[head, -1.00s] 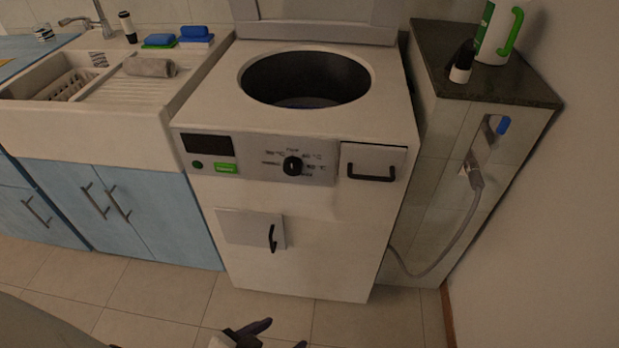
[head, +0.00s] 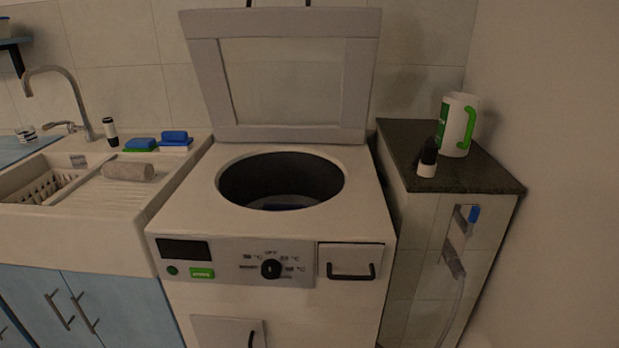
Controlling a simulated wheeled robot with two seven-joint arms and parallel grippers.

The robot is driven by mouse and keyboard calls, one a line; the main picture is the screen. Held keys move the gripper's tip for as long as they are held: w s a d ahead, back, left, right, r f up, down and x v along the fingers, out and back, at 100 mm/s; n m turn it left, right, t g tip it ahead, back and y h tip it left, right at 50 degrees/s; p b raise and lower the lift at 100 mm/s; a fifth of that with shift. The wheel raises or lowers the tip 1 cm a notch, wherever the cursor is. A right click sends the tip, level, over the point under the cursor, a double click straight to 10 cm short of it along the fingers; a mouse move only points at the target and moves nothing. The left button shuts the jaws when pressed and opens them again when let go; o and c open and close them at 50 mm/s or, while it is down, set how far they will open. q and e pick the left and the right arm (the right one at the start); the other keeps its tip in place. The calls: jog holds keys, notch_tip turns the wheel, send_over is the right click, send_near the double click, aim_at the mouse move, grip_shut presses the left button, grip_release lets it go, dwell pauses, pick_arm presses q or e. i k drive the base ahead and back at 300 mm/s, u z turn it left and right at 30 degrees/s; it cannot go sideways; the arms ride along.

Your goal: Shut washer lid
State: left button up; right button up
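The washer (head: 215,218) stands in the middle of the head view, a white top-loader with a control panel (head: 230,258) on its front. Its lid (head: 356,90), a grey frame around a pale panel, stands raised and tilted slightly back behind the round drum opening (head: 282,179). Two dark handle ends show at the lid's top edge, partly cut off by the picture. The drum is uncovered and dark inside, with something bluish low in it. Neither of my grippers is in the head view.
Left is a sink (head: 60,215) with tap (head: 75,100), a rolled towel (head: 129,171) and sponges (head: 174,137). Right is a dark-topped counter (head: 470,178) with a white and green jug (head: 456,125) and a small black-capped bottle (head: 428,158). The space above the washer top is clear.

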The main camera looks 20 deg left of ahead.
aim_at(361, 27)
jog(key=z, duration=0.8)
jog(key=i, duration=0.6)
jog(key=u, duration=0.75)
